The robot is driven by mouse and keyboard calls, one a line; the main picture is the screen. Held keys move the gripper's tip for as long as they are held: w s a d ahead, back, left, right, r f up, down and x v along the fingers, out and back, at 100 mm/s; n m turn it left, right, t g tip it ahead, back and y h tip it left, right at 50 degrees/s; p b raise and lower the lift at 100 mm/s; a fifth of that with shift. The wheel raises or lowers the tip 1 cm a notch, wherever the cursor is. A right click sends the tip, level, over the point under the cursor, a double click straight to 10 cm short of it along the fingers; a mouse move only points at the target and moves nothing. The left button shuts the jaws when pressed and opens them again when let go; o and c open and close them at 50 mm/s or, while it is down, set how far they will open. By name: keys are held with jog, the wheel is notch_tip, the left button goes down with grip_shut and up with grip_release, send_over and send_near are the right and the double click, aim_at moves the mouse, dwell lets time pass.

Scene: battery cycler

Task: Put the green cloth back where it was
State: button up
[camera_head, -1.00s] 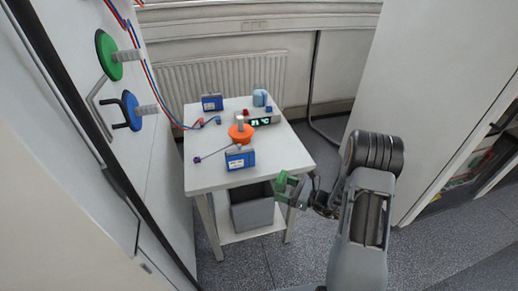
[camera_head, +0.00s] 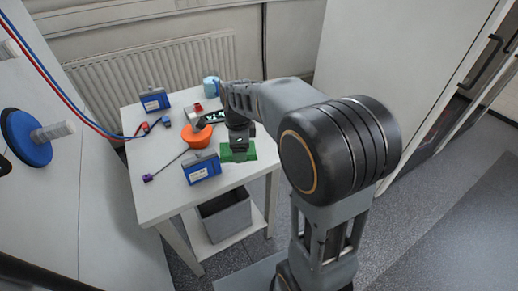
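The green cloth (camera_head: 247,154) lies flat on the white table (camera_head: 160,205), near its right front edge. My gripper (camera_head: 239,150) reaches down from above onto the middle of the cloth and hides part of it. The fingertips are small and dark in this view, so I cannot tell whether they are open, or pinch the cloth.
Left of the cloth stand an orange round object (camera_head: 196,138) and a blue battery pack (camera_head: 202,168). Another blue pack (camera_head: 155,100), a light-blue cup (camera_head: 211,87) and small connectors sit farther back. A grey bin (camera_head: 225,218) stands below the tabletop.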

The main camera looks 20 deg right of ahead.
jog(key=w+d+f, duration=0.2)
jog(key=w+d, duration=0.3)
jog(key=d, duration=0.2)
send_over(263, 152)
jog(key=a, duration=0.1)
jog(key=f, duration=0.5)
jog(key=shift+s, duration=0.3)
jog(key=shift+w+d+f, duration=0.3)
jog(key=shift+d+f, duration=0.2)
jog(key=shift+f, duration=0.2)
notch_tip(263, 152, down, 4)
jog(key=shift+w+d+r, duration=0.15)
jog(key=shift+r, duration=0.05)
jog(key=o, duration=0.8)
